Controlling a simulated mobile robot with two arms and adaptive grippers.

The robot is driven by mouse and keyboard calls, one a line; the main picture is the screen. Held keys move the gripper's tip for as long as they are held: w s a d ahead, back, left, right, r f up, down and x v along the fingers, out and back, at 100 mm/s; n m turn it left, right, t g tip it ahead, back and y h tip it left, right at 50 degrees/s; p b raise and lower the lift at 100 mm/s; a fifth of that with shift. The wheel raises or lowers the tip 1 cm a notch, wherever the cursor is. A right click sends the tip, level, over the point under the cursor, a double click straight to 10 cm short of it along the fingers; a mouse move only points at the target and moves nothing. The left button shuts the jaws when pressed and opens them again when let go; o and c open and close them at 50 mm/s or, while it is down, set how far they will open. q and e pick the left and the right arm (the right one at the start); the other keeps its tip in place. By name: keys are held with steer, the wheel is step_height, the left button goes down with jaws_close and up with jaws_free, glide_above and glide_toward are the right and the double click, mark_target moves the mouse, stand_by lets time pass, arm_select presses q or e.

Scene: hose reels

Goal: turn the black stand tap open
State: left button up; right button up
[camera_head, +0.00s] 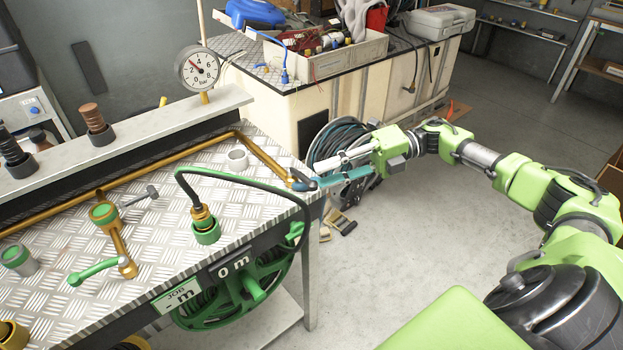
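A black lever (301,181) shows at the right corner of the bench, at the end of a brass pipe (262,155); it appears to be the black stand tap's handle. My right gripper (322,182) is at this corner, close beside the black lever on its right. Its fingers are small and overlap the bench edge and things behind, so I cannot tell whether they touch the lever or how far apart they are. A dark grey lever (141,196) sits further left by a brass fitting. My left gripper is not in view.
A green-handled tap (97,270) stands at the bench's front left. A black hose (255,180) arches from a green coupling (206,229) over the edge towards a green reel (240,295). A pressure gauge (198,69) stands behind. The floor (400,240) at right is mostly clear.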

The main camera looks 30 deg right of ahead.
steer(key=v, duration=0.7)
stand_by(0.4)
